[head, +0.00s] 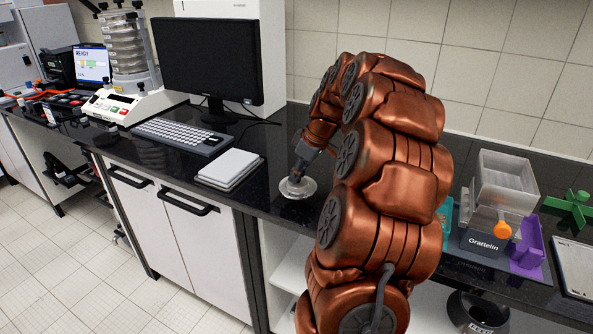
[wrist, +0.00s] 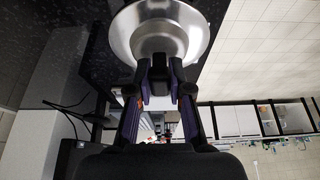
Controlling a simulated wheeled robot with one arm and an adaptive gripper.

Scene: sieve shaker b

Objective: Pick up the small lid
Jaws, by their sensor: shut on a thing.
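In the wrist view the lid (wrist: 158,35) fills the top middle, with a broad shiny rim and a raised centre. My gripper (head: 297,176) points down onto its middle. In the wrist view my gripper's dark fingertips (wrist: 160,74) are close together at the lid's near side, shut on it. The exact grip point is hidden by the fingertips. I cannot tell whether the lid touches the counter or is slightly above it.
A sieve shaker (head: 127,70) is farther left. A clear-topped box (head: 502,190) and a purple holder (head: 528,246) stand right of my arm, which hides part of the counter.

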